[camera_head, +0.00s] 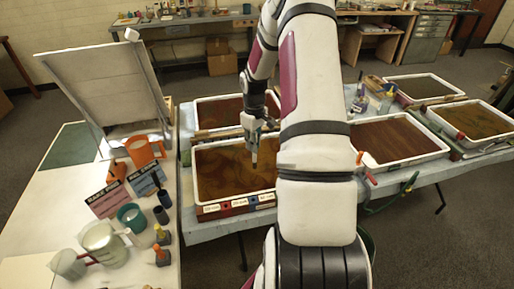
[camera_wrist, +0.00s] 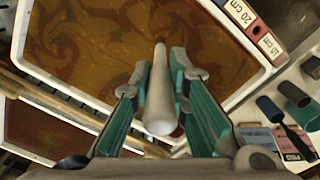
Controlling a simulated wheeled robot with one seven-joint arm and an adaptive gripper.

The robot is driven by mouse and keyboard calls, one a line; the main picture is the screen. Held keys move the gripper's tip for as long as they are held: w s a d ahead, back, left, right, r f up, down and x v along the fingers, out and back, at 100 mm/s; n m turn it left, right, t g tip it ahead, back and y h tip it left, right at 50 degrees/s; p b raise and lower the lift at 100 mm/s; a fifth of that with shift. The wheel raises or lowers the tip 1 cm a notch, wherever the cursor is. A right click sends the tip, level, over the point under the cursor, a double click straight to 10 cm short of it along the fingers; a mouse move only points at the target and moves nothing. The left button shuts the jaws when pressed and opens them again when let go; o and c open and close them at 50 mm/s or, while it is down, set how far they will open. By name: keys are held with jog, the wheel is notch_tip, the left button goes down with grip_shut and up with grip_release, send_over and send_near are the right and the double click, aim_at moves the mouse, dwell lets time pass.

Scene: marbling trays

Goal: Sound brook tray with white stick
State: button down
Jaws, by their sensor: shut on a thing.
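My gripper (camera_head: 254,128) is shut on a white stick (camera_wrist: 160,98), whose dark tip points away from the wrist. In the head view the stick (camera_head: 254,152) hangs steeply down over the front left tray (camera_head: 208,207), a white-rimmed tray of brown-orange swirled liquid. This tray's rim (camera_wrist: 75,88) also shows in the wrist view. I cannot tell whether the stick tip touches the liquid. No readable name shows which tray is brook; the front rim carries red, blue and white tags, two reading 20 cm and 10 cm.
Another tray (camera_head: 220,101) lies behind, and a brown tray (camera_head: 395,158) stands right of my arm. Two more trays (camera_head: 472,120) (camera_head: 424,103) are farther right.

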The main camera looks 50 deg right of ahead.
jog(key=shift+r+p, duration=0.65)
jog(key=shift+r, duration=1.35)
